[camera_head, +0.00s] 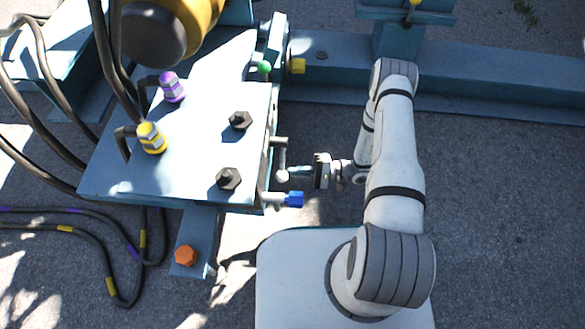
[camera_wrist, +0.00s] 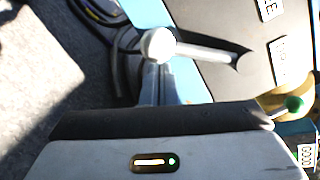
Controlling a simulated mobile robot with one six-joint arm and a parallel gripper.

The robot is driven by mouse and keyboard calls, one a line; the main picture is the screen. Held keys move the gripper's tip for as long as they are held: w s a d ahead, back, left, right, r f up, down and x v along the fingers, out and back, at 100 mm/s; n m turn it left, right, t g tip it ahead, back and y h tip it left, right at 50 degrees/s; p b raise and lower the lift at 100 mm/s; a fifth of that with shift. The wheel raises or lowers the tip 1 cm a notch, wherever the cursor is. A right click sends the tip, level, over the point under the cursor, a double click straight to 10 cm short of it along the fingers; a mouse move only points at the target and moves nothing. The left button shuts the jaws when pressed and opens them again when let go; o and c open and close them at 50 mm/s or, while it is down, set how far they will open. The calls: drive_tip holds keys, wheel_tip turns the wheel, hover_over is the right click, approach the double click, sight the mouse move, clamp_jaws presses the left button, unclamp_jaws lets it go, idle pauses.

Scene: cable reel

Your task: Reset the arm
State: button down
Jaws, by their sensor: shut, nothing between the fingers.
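My gripper (camera_head: 301,171) is at the right side of the blue machine block in the head view, with its fingers pointing left. It is shut and empty. Its fingers also show in the wrist view (camera_wrist: 160,85), close together. A lever with a pale ball knob (camera_head: 282,176) is right by the fingertips. In the wrist view the ball knob (camera_wrist: 158,45) appears just beyond the fingertips, with its grey rod running right to a dark panel. I cannot tell whether the fingers touch the knob.
The blue block (camera_head: 190,185) carries a purple fitting (camera_head: 172,87), a yellow fitting (camera_head: 151,138) and dark bolts. A blue-tipped valve (camera_head: 293,199) sits below the lever, and a green knob (camera_head: 264,67) above. Black hoses lie at left. Open pavement (camera_head: 500,200) is at right.

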drive_tip(key=d+p, duration=0.1)
drive_tip(key=d, duration=0.5)
drive_tip(key=w+r+n+g+h+p, duration=0.15)
drive_tip(key=r+p, duration=0.25)
drive_tip(key=r, duration=0.5)
drive_tip(key=w+r+n+g+h+p, duration=0.1)
drive_tip(key=w+r+g+h+p, duration=0.15)
drive_tip(key=r, duration=0.55)
drive_tip(key=s+d+r+t+h+p, duration=0.2)
drive_tip(key=s+r+h+p, duration=0.3)
drive_tip(key=r, duration=1.5)
drive_tip(key=s+d+r+n+t+h+p, duration=0.1)
drive_tip(key=s+r+h+p, duration=0.4)
drive_tip(key=r+p, duration=0.8)
drive_tip(key=s+d+r+n+t+h+p, duration=0.1)
drive_tip(key=r+p, duration=0.8)
drive_tip(key=r, duration=1.8)
drive_tip(key=s+d+t+h, duration=0.2)
drive_tip(key=s+t+h, duration=0.1)
drive_tip(key=s, duration=0.1)
drive_tip(key=shift+s+d+r+h+p, duration=0.15)
drive_tip(key=shift+s+r+h+p, duration=0.15)
drive_tip(key=shift+h+p, duration=0.1)
drive_tip(key=shift+n, duration=0.25)
